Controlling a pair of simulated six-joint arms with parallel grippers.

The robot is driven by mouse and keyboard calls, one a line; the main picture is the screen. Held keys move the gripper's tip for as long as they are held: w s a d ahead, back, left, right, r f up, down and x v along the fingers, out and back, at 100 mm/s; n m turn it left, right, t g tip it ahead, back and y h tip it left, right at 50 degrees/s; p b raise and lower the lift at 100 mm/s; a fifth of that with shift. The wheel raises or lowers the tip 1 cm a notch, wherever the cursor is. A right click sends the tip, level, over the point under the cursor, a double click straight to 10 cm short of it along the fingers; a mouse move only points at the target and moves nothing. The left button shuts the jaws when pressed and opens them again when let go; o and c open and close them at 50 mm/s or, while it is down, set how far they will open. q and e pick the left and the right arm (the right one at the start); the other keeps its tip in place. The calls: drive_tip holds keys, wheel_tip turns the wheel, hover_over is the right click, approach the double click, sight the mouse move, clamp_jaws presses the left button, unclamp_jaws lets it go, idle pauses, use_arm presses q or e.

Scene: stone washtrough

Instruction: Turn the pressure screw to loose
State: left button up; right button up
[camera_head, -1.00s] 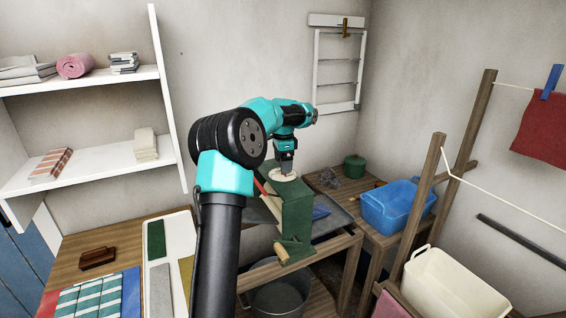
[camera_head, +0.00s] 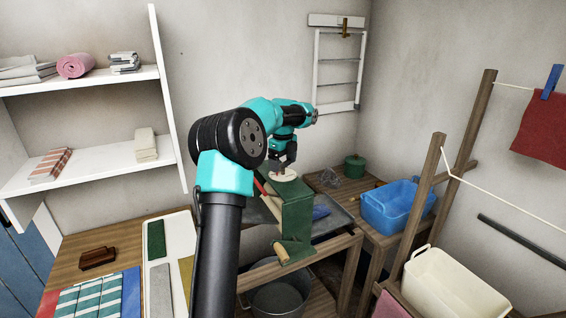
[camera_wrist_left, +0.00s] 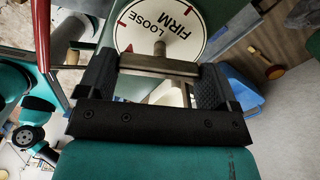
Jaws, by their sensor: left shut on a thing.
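The pressure screw has a cross bar (camera_wrist_left: 160,65) with a round stem, above a white dial (camera_wrist_left: 188,18) printed LOOSE and FIRM with red marks. The lettering is upside down in the left wrist view. My left gripper (camera_wrist_left: 156,74) has a dark finger at each end of the bar and is shut on it. In the head view, the dial (camera_head: 285,178) sits on top of the green wringer (camera_head: 296,215), with my left gripper (camera_head: 286,160) directly above it. The bar's exact setting against the marks is hard to tell. My right gripper is not in view.
A red lever (camera_wrist_left: 42,35) stands beside the dial. A metal bucket (camera_head: 280,299) sits below the wringer. A blue basin (camera_head: 398,203) and green pot (camera_head: 355,166) are to its right. A cream tub (camera_head: 450,285) and wooden posts stand farther right.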

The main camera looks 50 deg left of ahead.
sight(283, 163)
use_arm(q)
drive_tip(key=m, duration=0.4)
drive_tip(key=shift+m, duration=0.3)
idle(0.4)
drive_tip(key=o, duration=0.7)
drive_tip(key=shift+o, duration=0.2)
drive_tip(key=shift+r, duration=0.15)
wheel_tip(283, 163, up, 17)
drive_tip(key=shift+r, duration=0.1)
idle(0.5)
